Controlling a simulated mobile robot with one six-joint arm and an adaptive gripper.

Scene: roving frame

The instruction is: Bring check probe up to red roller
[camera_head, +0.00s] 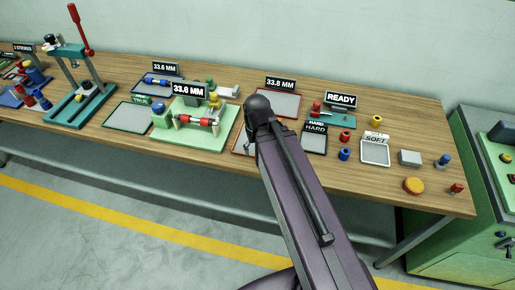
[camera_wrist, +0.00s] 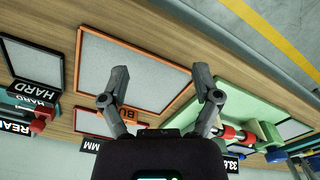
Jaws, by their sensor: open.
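The red roller (camera_head: 195,121), with pale ends, lies across the green fixture (camera_head: 168,134) under a sign reading 33.6 MM. It also shows in the wrist view (camera_wrist: 228,132), at the lower right. I cannot tell for certain which part is the check probe; a blue round-topped piece (camera_head: 160,108) stands at the fixture's left end. My gripper (camera_wrist: 160,88) is open and empty, above an orange-framed grey tray (camera_wrist: 135,68). The roller is right of the gripper in the wrist view. My arm hides the gripper's fingers in the head view.
The wooden bench (camera_head: 105,75) carries a red-levered press (camera_head: 82,65), a tray marked TRUE (camera_head: 128,117), trays marked HARD (camera_head: 314,142) and SOFT (camera_head: 375,152), and a READY stand (camera_head: 332,112). Several small loose pieces lie at the right. A green cabinet (camera_head: 455,240) stands beyond.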

